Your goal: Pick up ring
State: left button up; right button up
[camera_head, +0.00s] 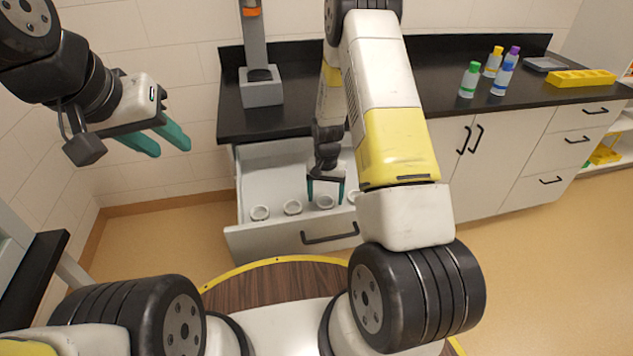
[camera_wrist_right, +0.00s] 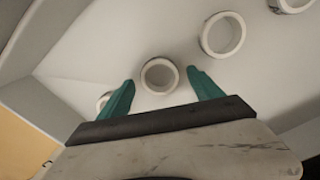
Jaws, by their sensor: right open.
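Several white rings stand in a row on the floor of an open drawer (camera_head: 238,195). In the head view they include one at the left (camera_head: 260,218), one beside it (camera_head: 292,213) and one by my right gripper (camera_head: 325,207). My right gripper (camera_head: 326,198) is open and reaches down into the drawer. In the right wrist view the teal fingers of this gripper (camera_wrist_right: 160,78) lie either side of one ring (camera_wrist_right: 144,80), with gaps visible. I cannot tell its exact height above the ring. My left gripper (camera_head: 171,147) is open and empty in the air at the left.
The drawer's front panel (camera_head: 285,240) and side walls surround the rings. The black countertop (camera_head: 425,95) is above, with a grey stand (camera_head: 262,92), several bottles (camera_head: 469,82) and a yellow rack (camera_head: 580,79). Another ring (camera_wrist_right: 205,42) lies close to the right finger.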

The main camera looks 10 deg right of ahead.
jog(key=shift+f, duration=0.6)
jog(key=c, duration=1.4)
jog(key=shift+r, duration=0.1)
